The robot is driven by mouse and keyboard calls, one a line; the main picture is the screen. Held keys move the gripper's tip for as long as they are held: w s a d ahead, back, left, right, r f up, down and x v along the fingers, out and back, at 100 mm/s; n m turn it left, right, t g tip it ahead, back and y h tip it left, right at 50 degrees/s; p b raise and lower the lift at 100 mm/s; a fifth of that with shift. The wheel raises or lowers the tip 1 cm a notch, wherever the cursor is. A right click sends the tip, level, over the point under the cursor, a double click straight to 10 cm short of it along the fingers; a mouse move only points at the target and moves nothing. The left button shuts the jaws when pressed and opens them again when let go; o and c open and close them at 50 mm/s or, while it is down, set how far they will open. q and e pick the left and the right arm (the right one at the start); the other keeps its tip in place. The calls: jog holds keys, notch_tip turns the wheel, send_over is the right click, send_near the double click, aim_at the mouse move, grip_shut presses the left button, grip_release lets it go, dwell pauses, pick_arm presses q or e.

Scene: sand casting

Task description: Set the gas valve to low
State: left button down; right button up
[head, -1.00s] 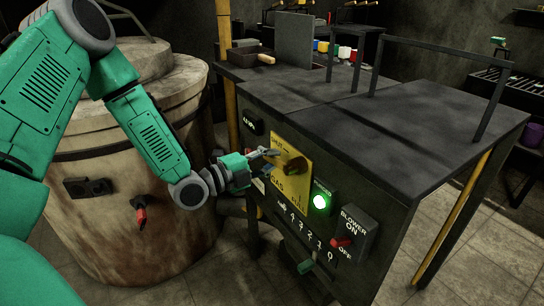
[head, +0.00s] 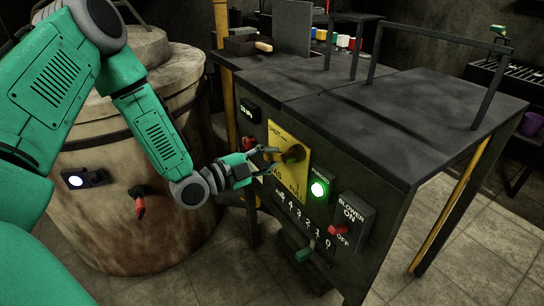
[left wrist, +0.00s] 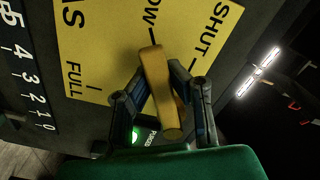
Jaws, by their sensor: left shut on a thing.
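The gas valve is a brass-coloured bar handle (left wrist: 160,92) on a yellow plate (left wrist: 95,50) marked SHUT, LOW and FULL. In the left wrist view one end of the handle lies close to the LOW mark, whose first letter is hidden. In the head view the yellow plate (head: 284,135) is on the cabinet's front, and the handle (head: 294,153) is partly covered by my fingers. My left gripper (head: 276,158) is shut on the handle, with its dark fingers (left wrist: 161,75) on either side of it. My right gripper is in neither view.
Beside the plate are a green lit button (head: 318,190), a blower switch (head: 352,219) with a red lever, and a numbered scale with a green lever (head: 303,255). A large drum furnace (head: 130,220) stands at left.

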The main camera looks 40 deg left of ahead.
pick_arm(q)
jog(key=shift+s+f, duration=0.15)
jog(key=shift+f, duration=0.15)
jog(key=c, duration=1.6)
grip_release()
jog(key=shift+c, duration=0.2)
jog(key=shift+o, duration=1)
jog(key=shift+r, duration=0.15)
jog(key=v, duration=1.2)
jog(key=shift+a, duration=0.1)
